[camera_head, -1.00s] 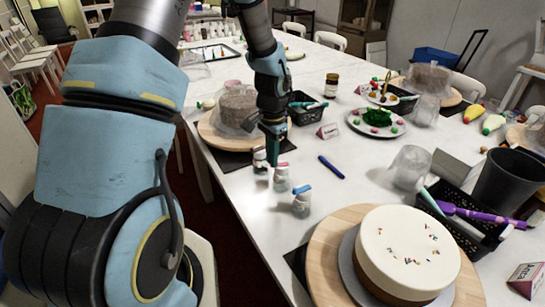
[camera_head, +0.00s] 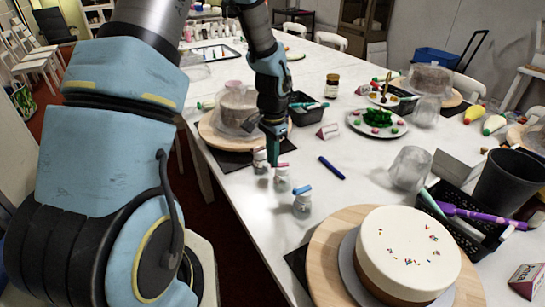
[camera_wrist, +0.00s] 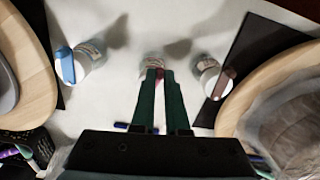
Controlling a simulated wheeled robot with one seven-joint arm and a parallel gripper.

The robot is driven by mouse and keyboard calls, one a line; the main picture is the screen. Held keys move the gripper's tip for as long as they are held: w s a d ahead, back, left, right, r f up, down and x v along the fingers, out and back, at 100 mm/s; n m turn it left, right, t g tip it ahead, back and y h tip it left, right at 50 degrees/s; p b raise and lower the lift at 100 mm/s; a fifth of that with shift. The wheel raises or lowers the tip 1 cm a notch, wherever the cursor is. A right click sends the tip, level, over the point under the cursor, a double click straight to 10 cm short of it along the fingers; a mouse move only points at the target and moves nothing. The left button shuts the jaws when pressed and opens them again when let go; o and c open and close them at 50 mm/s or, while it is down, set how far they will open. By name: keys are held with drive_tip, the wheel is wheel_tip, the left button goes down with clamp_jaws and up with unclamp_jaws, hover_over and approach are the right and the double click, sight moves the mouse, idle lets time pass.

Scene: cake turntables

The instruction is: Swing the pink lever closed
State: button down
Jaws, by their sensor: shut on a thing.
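Three small clear jars stand in a row near the table's left edge. The middle jar (camera_head: 282,182) carries the pink lever (camera_head: 284,165) on its top. The near jar (camera_head: 302,207) has a blue lever (camera_head: 304,190), which also shows at left in the wrist view (camera_wrist: 66,65). The far jar (camera_head: 260,163) has a darker reddish lever, seen at right in the wrist view (camera_wrist: 222,84). My gripper (camera_head: 273,162) points down at the middle jar. In the wrist view my gripper (camera_wrist: 159,74) is shut on the pink lever, mostly hidden between the fingers.
A white cake (camera_head: 410,245) on a round wooden turntable (camera_head: 325,255) stands at the near right. A covered cake (camera_head: 237,110) stands behind my gripper. A blue pen (camera_head: 331,168) lies right of the jars, with bare table around it.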

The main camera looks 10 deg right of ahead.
idle(0.3)
drive_tip(key=c, duration=0.9)
unclamp_jaws()
drive_tip(key=shift+r+b, duration=1.05)
drive_tip(key=shift+r, duration=4.35)
